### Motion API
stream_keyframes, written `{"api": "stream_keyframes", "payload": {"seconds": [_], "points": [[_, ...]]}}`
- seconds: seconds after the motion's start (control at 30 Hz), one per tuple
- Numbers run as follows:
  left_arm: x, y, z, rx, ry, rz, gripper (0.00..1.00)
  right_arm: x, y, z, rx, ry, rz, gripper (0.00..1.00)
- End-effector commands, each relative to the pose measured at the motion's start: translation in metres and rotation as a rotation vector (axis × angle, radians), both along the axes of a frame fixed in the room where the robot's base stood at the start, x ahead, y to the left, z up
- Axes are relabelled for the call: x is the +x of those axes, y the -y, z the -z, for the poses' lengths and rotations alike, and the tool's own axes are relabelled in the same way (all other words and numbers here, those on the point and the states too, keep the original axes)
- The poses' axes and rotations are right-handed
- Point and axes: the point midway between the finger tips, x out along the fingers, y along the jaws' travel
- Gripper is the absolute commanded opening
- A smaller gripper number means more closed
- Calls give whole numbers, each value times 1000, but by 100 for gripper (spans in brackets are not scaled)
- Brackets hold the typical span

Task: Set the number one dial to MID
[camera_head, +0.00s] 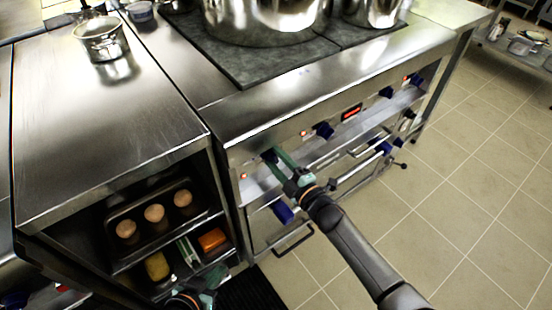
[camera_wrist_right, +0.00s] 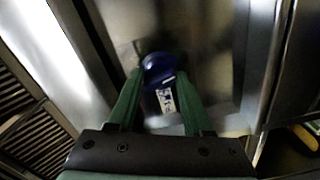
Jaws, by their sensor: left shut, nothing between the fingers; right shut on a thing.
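A blue dial (camera_head: 268,154) sits at the left end of the stove's upper front panel, mostly hidden by my right gripper (camera_head: 273,158) in the head view. In the right wrist view the dark blue dial (camera_wrist_right: 158,68) lies between the green fingers of my right gripper (camera_wrist_right: 160,76), which is shut on it. A small white patch with dark marks (camera_wrist_right: 166,100) shows just below the knob; I cannot read it. No number or MID mark is legible. My left gripper (camera_head: 205,287) is low at the bottom edge, in front of the shelves, shut and empty.
More blue dials, one here (camera_head: 323,130), line the panel beside a red display (camera_head: 351,112). A lower blue knob (camera_head: 283,212) and oven handles are below. Large pots (camera_head: 265,22) stand on the stove.

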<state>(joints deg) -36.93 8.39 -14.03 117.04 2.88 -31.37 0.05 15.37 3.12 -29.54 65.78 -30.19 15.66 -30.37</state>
Motion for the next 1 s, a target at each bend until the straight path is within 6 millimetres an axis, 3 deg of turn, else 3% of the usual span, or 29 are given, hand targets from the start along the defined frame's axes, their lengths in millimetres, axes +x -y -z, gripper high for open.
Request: {"api": "stream_keyframes", "payload": {"seconds": [0.2,0.23,0.47,0.8,1.0], "points": [[0,0,0,-1,0,-1,0,-1,0,2,-2,-2,-1,0],[0,1,0,-1,0,0,0,-1,0,2,-2,-1,-2,52],[0,1,0,-1,0,0,0,0,0,1,-3,0,-1,78],[0,0,-1,-1,0,-1,0,-3,2,0,-3,1,0,80],[0,0,-9,-2,-2,-1,0,-26,19,0,-4,-2,1,80]]}}
